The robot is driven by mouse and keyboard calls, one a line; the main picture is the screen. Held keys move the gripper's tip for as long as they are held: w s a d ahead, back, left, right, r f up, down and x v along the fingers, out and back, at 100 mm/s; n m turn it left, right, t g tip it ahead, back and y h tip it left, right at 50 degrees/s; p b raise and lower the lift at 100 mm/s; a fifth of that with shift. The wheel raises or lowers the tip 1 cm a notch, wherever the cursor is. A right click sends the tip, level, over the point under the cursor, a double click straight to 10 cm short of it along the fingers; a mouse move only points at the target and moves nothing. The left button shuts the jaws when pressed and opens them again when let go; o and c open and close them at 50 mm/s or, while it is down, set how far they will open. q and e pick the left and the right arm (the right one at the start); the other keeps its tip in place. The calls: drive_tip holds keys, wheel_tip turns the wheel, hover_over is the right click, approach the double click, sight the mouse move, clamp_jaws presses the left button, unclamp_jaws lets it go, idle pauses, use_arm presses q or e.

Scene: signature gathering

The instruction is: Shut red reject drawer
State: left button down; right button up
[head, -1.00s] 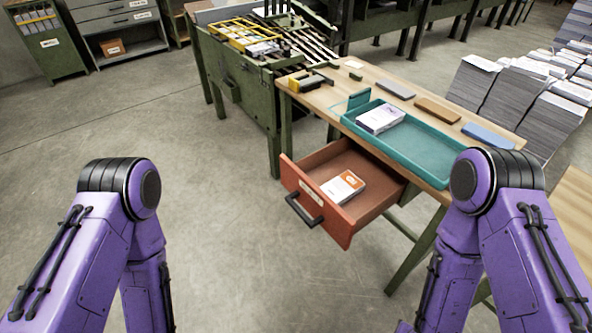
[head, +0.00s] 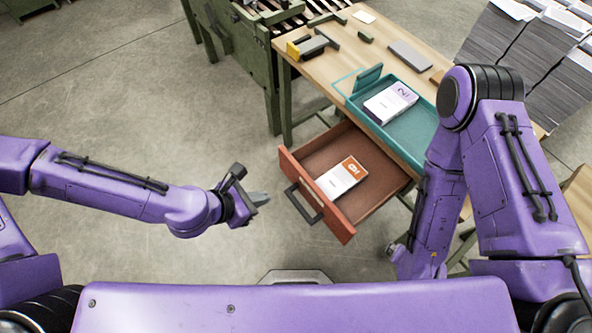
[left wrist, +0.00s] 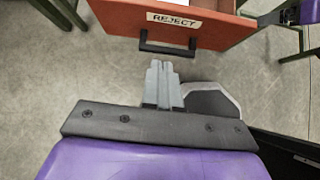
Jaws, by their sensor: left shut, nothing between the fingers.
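The red reject drawer (head: 345,233) is pulled out from under the wooden table, with its black handle (head: 304,201) on the front. A white and orange booklet or pack (head: 342,177) lies inside it. In the left wrist view the drawer front (left wrist: 213,30) carries a REJECT label, with the handle (left wrist: 168,49) below. My left gripper (head: 262,198) is shut and empty, a short way left of the handle; its fingertips (left wrist: 160,66) point at the handle in the wrist view. My right arm hangs by the drawer's right side; its gripper (head: 393,248) is mostly hidden.
A teal tray (head: 412,150) with a white and purple pack (head: 390,103) sits on the wooden table (head: 352,42) above the drawer. A green machine (head: 235,50) stands left of the table. Tall paper stacks (head: 520,60) stand at the right. The floor left of the drawer is clear.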

sight(306, 182)
use_arm(q)
drive_tip(key=b+x, duration=0.4)
drive_tip(key=w+d+r+b+x, duration=0.1)
drive_tip(key=b+x, duration=0.3)
drive_tip(key=r+b+x, duration=0.1)
drive_tip(key=b+x, duration=0.3)
drive_tip(key=b, duration=0.1)
drive_tip(key=shift+w+d, duration=0.3)
drive_tip(key=shift+d, duration=0.05)
drive_tip(key=shift+w+d, duration=0.2)
drive_tip(key=shift+d, duration=0.1)
use_arm(e)
wheel_tip(306, 182, down, 13)
